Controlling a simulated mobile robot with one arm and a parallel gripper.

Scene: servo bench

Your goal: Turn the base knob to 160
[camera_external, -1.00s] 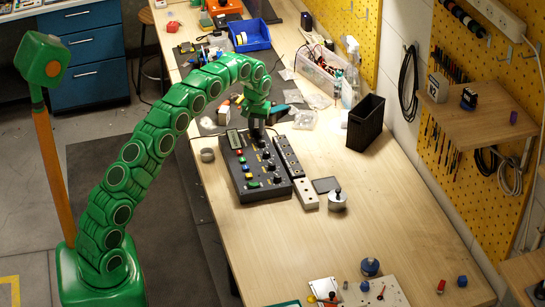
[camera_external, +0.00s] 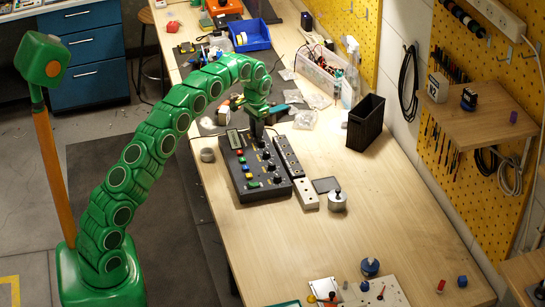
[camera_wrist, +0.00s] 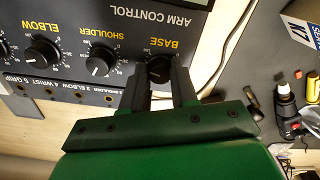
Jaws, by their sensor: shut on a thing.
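The black control box (camera_external: 255,178) lies on the bench; its panel (camera_wrist: 140,28) reads "ARM CONTROL" in the wrist view. The base knob (camera_wrist: 159,70) is a dark round knob under the label "BASE", at the end of the knob row. My gripper (camera_wrist: 162,84) has its two dark fingers on either side of this knob and is shut on it. The knob's pointer and most of its scale are hidden by the fingers. In the external view my gripper (camera_external: 258,140) reaches down to the far end of the box.
The shoulder knob (camera_wrist: 98,66) and elbow knob (camera_wrist: 43,60) stand beside the base knob. A grey labelled strip (camera_wrist: 60,90) runs along the box. A black bin (camera_external: 366,122) and a metal cylinder (camera_external: 337,201) stand to the right.

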